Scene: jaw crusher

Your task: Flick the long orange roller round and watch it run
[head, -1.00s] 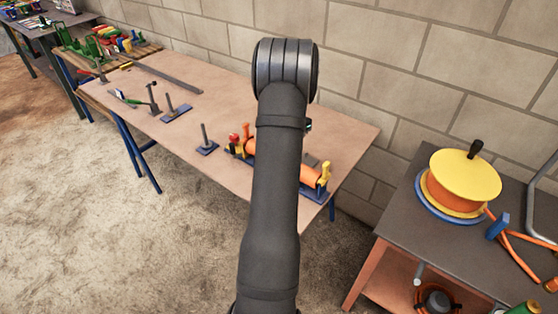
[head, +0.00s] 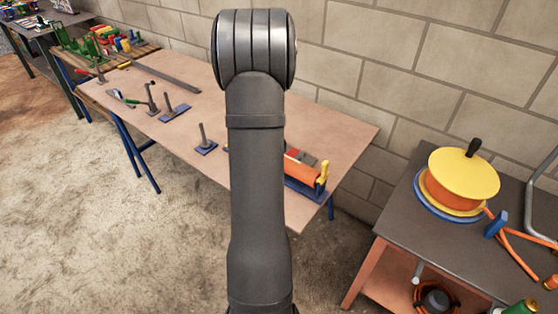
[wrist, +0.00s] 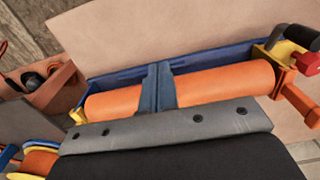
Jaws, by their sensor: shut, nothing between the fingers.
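The long orange roller (head: 301,170) lies in a blue frame (head: 306,188) at the near right end of the bench. In the head view my arm hides its left part. In the wrist view the roller (wrist: 225,82) runs across the picture in the blue frame (wrist: 205,57), between yellow end brackets. An orange crank-like piece (wrist: 298,98) sits at its right end. My gripper (wrist: 157,82) is shut and empty. Its fingers show across the middle of the roller; whether they touch it, I cannot tell. The head view hides my gripper behind the arm.
Small blue-based stands (head: 205,147) and a long grey bar (head: 168,77) lie farther left on the bench (head: 225,100). A block wall (head: 400,60) runs behind. A dark side table (head: 400,222) with a yellow-topped reel (head: 464,173) stands at right.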

